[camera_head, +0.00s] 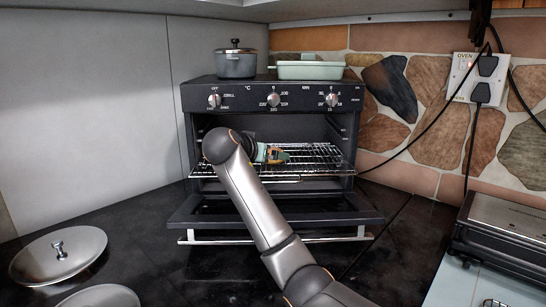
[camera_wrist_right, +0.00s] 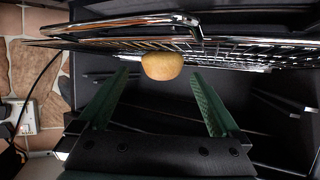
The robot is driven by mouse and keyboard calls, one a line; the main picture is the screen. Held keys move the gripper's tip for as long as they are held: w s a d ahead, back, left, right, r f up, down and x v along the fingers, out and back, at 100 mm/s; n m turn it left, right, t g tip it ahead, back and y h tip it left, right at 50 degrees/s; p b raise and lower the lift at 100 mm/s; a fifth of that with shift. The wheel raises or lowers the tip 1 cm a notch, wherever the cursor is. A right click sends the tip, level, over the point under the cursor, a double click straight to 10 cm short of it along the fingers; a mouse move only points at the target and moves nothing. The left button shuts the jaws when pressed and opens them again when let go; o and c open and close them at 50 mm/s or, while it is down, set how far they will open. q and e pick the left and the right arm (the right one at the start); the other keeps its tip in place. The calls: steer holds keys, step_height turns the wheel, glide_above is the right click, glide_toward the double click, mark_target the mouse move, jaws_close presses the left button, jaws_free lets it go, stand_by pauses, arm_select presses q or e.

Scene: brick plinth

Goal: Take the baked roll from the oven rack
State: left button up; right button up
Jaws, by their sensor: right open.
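The baked roll (camera_wrist_right: 162,66) is small, round and golden tan. In the right wrist view it sits against the wire oven rack (camera_wrist_right: 240,52), between the tips of my right gripper's (camera_wrist_right: 161,74) two green fingers. There is a gap on each side of it. The fingers are open and empty. In the head view my right gripper (camera_head: 274,154) is inside the open oven (camera_head: 345,150), just over the rack (camera_head: 325,160); I cannot clearly make out the roll there. My left gripper is not in view.
The oven door (camera_head: 200,210) is folded down in front. A grey pot (camera_head: 235,66) and a pale green dish (camera_head: 310,71) stand on the oven. Round lids (camera_head: 58,255) lie at left. A grey appliance (camera_head: 505,230) stands at right. Cords hang from the wall socket (camera_head: 477,78).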

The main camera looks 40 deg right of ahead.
steer(key=shift+x, duration=2.7)
steer(key=shift+w+r, duration=0.15)
steer(key=shift+r, duration=0.05)
steer(key=c, duration=1.3)
